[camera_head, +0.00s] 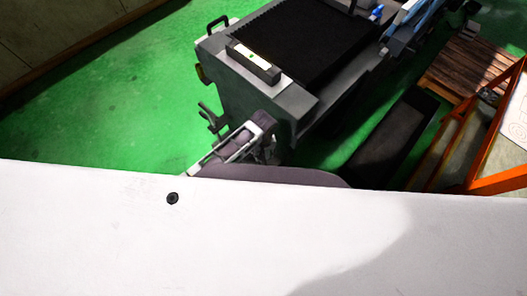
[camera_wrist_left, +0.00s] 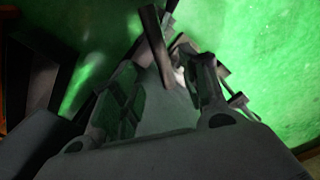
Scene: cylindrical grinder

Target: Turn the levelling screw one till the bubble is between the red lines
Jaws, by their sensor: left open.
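A bar-shaped level (camera_head: 266,72) with a pale strip lies on the near left corner of the grey machine (camera_head: 240,98). A small yellow-green spot shows on it; the bubble and red lines are too small to read. A dark screw with a cross handle (camera_head: 211,118) sticks out low on the machine's left side. My left gripper (camera_head: 238,146) is just below and right of that handle, beside the machine. In the left wrist view, my open left gripper (camera_wrist_left: 172,62) has dark bars (camera_wrist_left: 156,46) around its fingertips; contact cannot be told. My right gripper is not in view.
A white surface (camera_head: 100,235) fills the bottom of the head view and hides part of my arm. A black handle (camera_head: 217,24) stands at the machine's far left corner. A wooden pallet (camera_head: 468,62) and an orange frame (camera_head: 498,182) are at right. Green floor (camera_head: 110,95) is clear at left.

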